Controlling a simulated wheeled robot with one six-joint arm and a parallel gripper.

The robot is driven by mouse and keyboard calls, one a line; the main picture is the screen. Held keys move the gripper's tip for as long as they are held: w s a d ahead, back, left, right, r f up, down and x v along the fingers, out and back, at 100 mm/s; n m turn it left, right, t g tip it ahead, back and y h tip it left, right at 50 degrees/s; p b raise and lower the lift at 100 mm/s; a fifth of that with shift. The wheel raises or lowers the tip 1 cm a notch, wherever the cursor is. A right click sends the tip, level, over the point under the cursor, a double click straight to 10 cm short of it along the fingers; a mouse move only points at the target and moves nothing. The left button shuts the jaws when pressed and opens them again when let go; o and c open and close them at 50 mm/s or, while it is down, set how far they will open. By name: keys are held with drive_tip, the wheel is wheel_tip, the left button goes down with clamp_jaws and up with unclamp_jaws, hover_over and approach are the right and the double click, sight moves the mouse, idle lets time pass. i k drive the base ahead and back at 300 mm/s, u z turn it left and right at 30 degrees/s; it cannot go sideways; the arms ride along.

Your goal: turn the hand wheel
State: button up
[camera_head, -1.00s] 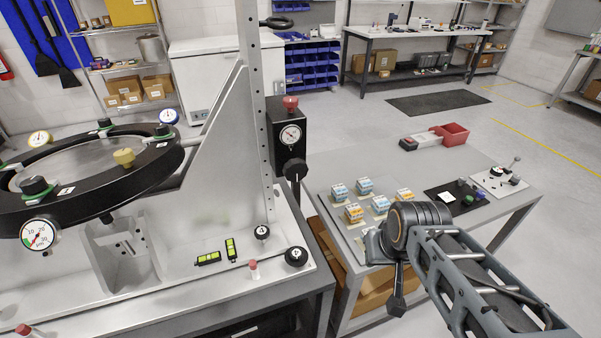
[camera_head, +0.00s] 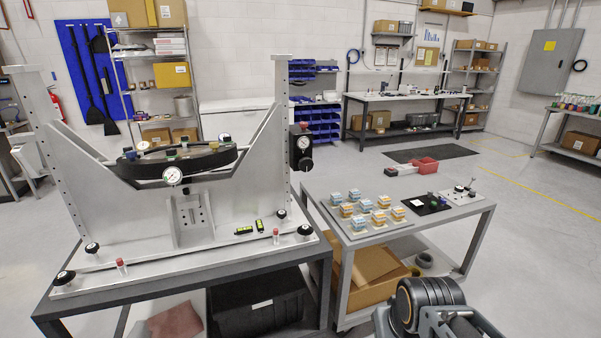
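The mirror fixture (camera_head: 200,210) stands on a grey table at the left. A round mirror cell with a black ring (camera_head: 195,160) hangs tilted between its two uprights. A black box with a dial (camera_head: 303,144) is mounted on the right upright, with a red knob on top and a dark round knob low on its front. Black round knobs with white marks sit on the base, at the right (camera_head: 306,230) and at the left (camera_head: 64,278). I cannot tell which of these is the hand wheel. My arm shows at the lower right, apart from the fixture; its gripper is not visible.
A grey cart (camera_head: 440,220) stands right of the fixture, with several blue-white and orange blocks, a black mat (camera_head: 428,205) and a plate with small parts (camera_head: 462,194). A red bin (camera_head: 424,166) lies behind it. Floor to the right is open.

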sight(306, 164)
drive_tip(key=u, duration=1)
drive_tip(key=i, duration=1)
drive_tip(key=z, duration=0.05)
